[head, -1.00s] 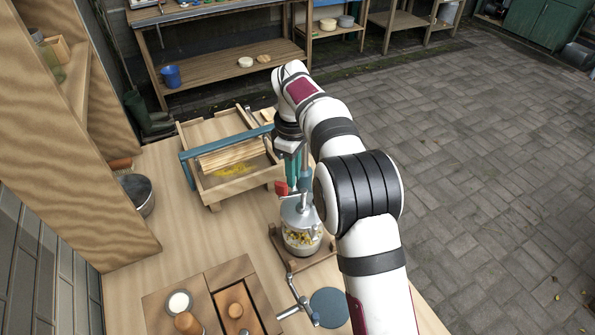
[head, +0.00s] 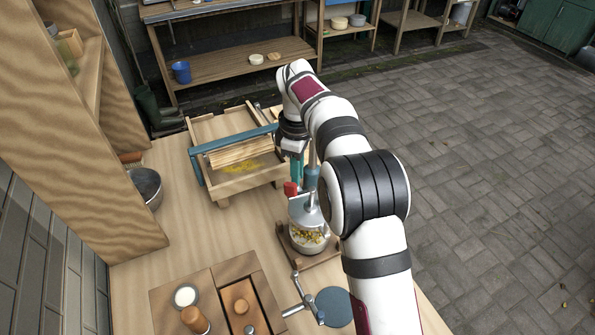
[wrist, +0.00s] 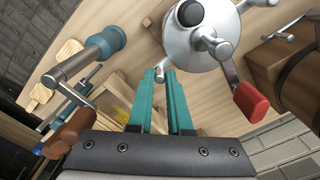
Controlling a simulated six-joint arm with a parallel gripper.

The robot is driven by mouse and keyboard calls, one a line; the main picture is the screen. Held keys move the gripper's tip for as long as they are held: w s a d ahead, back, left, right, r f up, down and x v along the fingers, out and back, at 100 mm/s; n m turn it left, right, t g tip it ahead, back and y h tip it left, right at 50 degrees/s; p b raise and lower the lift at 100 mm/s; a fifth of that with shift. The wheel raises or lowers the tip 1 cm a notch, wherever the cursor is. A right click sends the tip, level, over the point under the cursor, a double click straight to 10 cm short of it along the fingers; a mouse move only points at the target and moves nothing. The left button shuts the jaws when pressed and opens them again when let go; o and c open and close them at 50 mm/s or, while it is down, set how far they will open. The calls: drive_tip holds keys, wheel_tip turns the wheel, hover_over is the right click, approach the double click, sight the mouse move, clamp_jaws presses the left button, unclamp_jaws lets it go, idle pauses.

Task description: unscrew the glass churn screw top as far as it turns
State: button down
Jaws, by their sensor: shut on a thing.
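The glass churn (head: 308,240) stands upright on the table in a wooden cradle, with yellow and white bits inside. Its grey metal screw top (head: 303,212) shows from close above in the wrist view (wrist: 198,62), with a dark knob, rounded lugs and a crank arm with a red grip (wrist: 250,101). My gripper (wrist: 164,76) reaches the top's edge with its teal fingers nearly together. They are shut on a small lug at the rim, which the fingertips partly hide.
A wooden frame box (head: 225,187) with a blue bar stands behind left. A wooden tray (head: 215,285), a metal crank with a round disc (head: 333,306) and a metal pot (head: 147,187) are nearby.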

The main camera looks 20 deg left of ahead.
drive_tip(key=c, duration=0.8)
unclamp_jaws()
drive_tip(key=shift+c, duration=0.2)
wheel_tip(320, 180, up, 12)
drive_tip(key=s+d+r+m, duration=0.2)
drive_tip(key=s+d+m, duration=0.4)
drive_tip(key=d, duration=0.3)
drive_tip(key=s+d+r+m, duration=0.2)
drive_tip(key=s+d+m, duration=0.4)
drive_tip(key=d, duration=0.3)
drive_tip(key=s+d+f+m, duration=0.2)
drive_tip(key=s+f+m, duration=0.1)
drive_tip(key=s, duration=0.3)
drive_tip(key=s+d+f+m+y, duration=0.1)
drive_tip(key=s+d+f+m, duration=0.1)
drive_tip(key=s+f+m, duration=0.2)
drive_tip(key=s+d+f+m, duration=0.2)
drive_tip(key=s+f+m, duration=0.1)
drive_tip(key=s, duration=0.6)
drive_tip(key=shift+s+f+m+y, duration=0.3)
drive_tip(key=shift+f+m+y, duration=0.1)
drive_tip(key=shift+m, duration=0.5)
